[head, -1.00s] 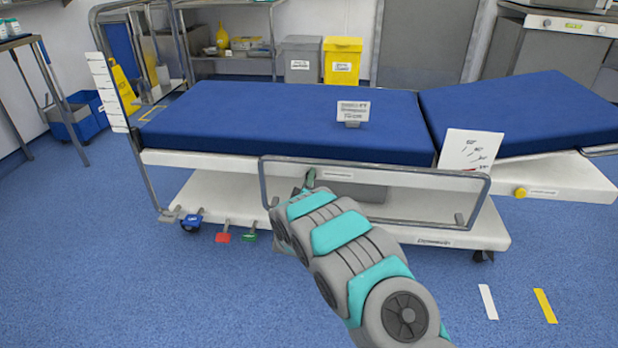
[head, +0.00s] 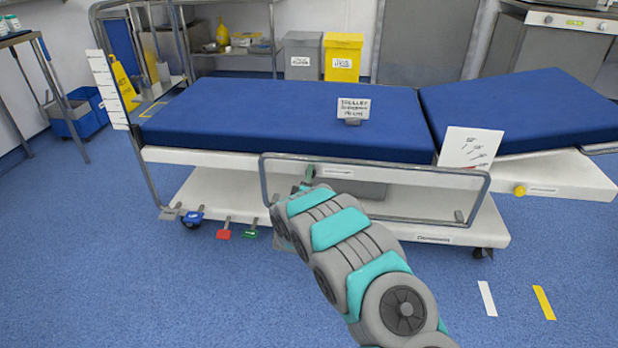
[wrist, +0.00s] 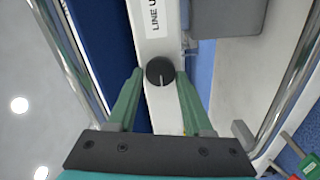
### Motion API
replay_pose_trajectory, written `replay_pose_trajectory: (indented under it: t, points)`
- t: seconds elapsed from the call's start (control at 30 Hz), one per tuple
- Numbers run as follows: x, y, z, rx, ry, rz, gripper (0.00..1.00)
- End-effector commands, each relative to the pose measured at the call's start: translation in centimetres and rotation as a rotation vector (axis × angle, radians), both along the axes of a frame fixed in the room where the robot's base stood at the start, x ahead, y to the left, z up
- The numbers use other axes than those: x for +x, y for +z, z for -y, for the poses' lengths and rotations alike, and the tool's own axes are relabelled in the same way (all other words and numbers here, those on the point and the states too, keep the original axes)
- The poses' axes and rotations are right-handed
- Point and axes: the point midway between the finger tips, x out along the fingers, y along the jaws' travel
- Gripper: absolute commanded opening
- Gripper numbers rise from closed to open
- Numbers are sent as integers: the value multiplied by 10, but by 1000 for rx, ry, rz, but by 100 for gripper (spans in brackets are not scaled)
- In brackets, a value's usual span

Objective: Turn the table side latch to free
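A round black knob (wrist: 160,71) with a white pointer line sits on the white side rail of the table (wrist: 157,35), at the end of a "LINE U…" label. It looks like the side latch. In the head view my gripper (head: 308,176) is at the near side of the blue-topped operating table (head: 270,115), by the upper bar of the side rail. My own arm hides part of it, and the knob does not show there.
A metal guard rail (head: 400,173) runs along the table's near side, close around my gripper. A red pedal (head: 224,234) and a green pedal (head: 250,234) stick out below. A yellow knob (head: 519,190) is at the right. The blue floor in front is clear.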

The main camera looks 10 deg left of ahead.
Motion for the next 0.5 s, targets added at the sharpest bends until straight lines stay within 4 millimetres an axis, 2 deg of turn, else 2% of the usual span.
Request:
replay_pose_trajectory:
  t: [0.03,0.2,0.5]
  points:
    - [0,0,0,0,0,0,57]
    - [0,0,1,1,-2,-1,76]
    - [-2,-1,1,1,-2,-2,76]
